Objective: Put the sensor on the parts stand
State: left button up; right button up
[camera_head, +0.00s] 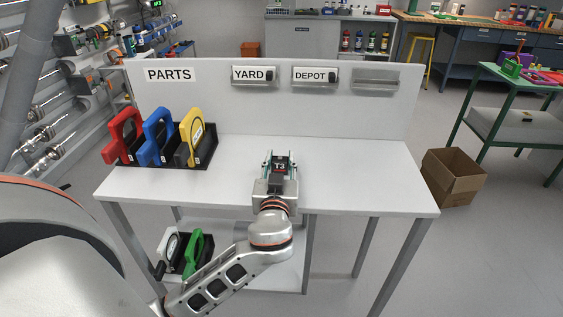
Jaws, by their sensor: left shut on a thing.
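My left gripper (279,165) is over the middle of the white table (345,178), pointing at the back panel. It is shut on a small dark piece marked T3 (280,168). This may be the sensor; the fingers hide most of it. I cannot tell whether it touches the table. A sign reading PARTS (169,75) is on the left of the back panel. Below it, a black rack (208,153) holds a red (122,137), a blue (157,137) and a yellow (190,139) handled item, all upright. My right gripper is not in view.
The panel has a YARD holder (253,76) and a DEPOT holder (315,77), each with a small black piece, and an unlabelled holder (375,83). The tabletop's right side is clear. Green (199,252) and white items stand on the lower shelf. A cardboard box (453,178) stands right.

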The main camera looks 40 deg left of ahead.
pick_arm(q)
jog(key=shift+f, duration=0.1)
jog(key=shift+f, duration=0.15)
jog(key=o, duration=1.1)
